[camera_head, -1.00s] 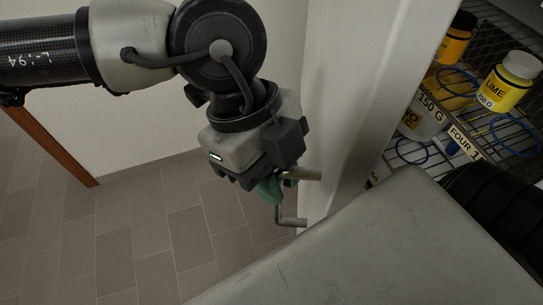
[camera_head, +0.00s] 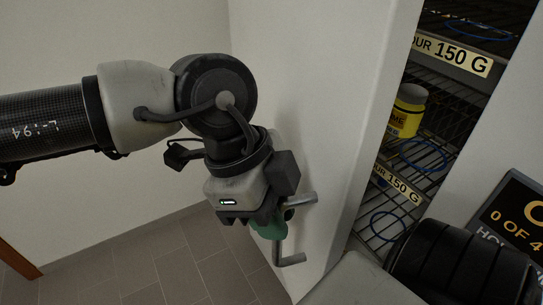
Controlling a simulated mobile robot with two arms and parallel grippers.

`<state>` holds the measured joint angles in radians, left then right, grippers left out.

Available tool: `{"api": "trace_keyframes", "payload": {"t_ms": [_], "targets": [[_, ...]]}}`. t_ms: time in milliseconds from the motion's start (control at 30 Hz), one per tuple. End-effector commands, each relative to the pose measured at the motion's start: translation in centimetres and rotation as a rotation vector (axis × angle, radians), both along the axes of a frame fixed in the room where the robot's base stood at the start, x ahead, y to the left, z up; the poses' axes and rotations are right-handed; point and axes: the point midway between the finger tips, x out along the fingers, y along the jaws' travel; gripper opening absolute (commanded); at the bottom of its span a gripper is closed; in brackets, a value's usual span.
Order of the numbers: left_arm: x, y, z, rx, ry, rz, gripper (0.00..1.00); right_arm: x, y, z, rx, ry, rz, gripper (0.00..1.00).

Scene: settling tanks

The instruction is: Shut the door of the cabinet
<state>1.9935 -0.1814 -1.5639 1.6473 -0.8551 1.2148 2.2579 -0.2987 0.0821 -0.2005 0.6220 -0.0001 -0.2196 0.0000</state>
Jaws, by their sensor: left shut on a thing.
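The cabinet door (camera_head: 335,110) is a pale panel that stands open, seen at a slant in the middle of the head view. Its grey metal bar handle (camera_head: 290,260) sticks out from the door's left face. My left gripper (camera_head: 275,231), with green fingers, is shut on the handle between its two ends. The fingers hide the middle of the bar. The cabinet's open inside, with wire shelves (camera_head: 425,163), shows to the right of the door edge. My right gripper is not in view.
A yellow jar (camera_head: 406,112) with a grey lid stands on a shelf, with blue rings (camera_head: 424,154) nearby. Shelf labels read "150 G". A dark sign (camera_head: 515,225) is at the right. Tiled floor (camera_head: 170,270) at lower left is clear, before a plain wall (camera_head: 90,40).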

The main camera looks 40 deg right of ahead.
Motion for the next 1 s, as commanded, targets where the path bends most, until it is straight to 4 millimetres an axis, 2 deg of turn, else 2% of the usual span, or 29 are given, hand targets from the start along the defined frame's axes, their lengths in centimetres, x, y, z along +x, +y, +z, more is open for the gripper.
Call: {"api": "trace_keyframes", "payload": {"t_ms": [33,67,200,467,567,1000], "targets": [[-0.2,0.0,0.2,-0.005,0.004,-0.004,0.0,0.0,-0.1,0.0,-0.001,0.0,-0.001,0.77],[-0.2,-0.1,0.2,-0.005,0.004,-0.004,0.22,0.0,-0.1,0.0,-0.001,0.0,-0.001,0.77],[-0.1,0.0,0.1,-0.004,0.002,-0.003,0.4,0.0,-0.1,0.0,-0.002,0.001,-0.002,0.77],[0.0,0.0,0.1,-0.002,0.001,-0.002,0.4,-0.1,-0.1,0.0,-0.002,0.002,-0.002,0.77],[0.2,0.1,0.7,-0.003,-0.001,0.001,0.4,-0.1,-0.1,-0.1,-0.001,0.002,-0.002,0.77],[2.9,1.6,8.2,-0.005,0.0,0.001,0.4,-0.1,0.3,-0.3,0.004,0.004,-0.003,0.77]]}}
